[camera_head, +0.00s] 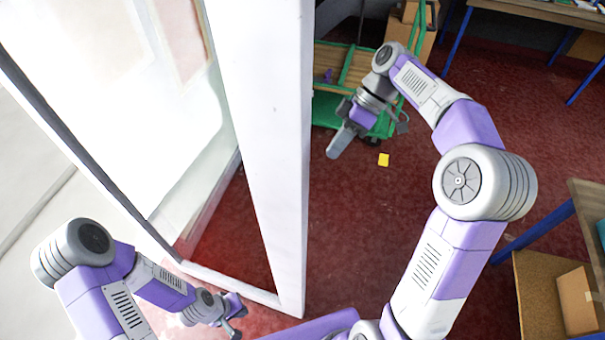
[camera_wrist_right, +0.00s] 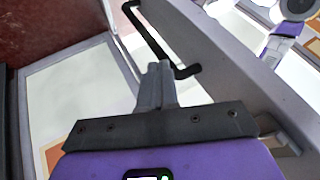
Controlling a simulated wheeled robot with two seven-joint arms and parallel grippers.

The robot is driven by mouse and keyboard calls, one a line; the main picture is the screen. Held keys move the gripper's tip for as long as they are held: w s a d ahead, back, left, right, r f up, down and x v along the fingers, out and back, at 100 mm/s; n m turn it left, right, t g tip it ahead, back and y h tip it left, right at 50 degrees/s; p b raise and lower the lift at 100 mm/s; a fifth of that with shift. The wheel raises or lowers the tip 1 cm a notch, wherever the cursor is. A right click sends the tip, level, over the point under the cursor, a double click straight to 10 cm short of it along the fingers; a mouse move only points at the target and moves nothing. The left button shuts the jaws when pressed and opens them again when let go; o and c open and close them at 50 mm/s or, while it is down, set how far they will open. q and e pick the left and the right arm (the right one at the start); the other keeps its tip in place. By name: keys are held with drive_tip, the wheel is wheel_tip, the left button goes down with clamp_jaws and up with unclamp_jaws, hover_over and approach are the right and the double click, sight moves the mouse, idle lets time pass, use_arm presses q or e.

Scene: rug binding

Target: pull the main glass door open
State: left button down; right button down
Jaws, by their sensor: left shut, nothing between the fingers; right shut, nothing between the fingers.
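The main glass door has a thick white frame (camera_head: 270,120) and stands at the left of the head view, with its glass (camera_head: 110,90) further left. In the right wrist view a black bar handle (camera_wrist_right: 157,42) runs along the pale door frame (camera_wrist_right: 225,60). My right gripper (camera_head: 338,146) is shut and empty, to the right of the door frame. In the wrist view its fingertips (camera_wrist_right: 155,68) are close to the handle's lower end; I cannot tell if they touch. My left gripper (camera_head: 236,322) is shut and empty, low beside the door's bottom edge. The handle is hidden in the head view.
A green cart (camera_head: 345,75) with cardboard boxes stands beyond my right gripper. A yellow piece (camera_head: 383,160) lies on the red floor (camera_head: 370,240). A desk (camera_head: 540,10) is at the back right, and a table (camera_head: 588,205) with a box (camera_head: 578,300) below is at the right.

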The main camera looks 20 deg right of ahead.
use_arm(q)
drive_tip(key=shift+s+f+b, duration=0.4)
drive_tip(key=shift+f+b, duration=0.2)
use_arm(e)
drive_tip(key=s+a+f, duration=0.5)
drive_tip(key=a+f, duration=0.2)
drive_tip(key=a, duration=0.1)
drive_tip(key=shift+s+f, duration=0.25)
drive_tip(key=shift+s, duration=0.05)
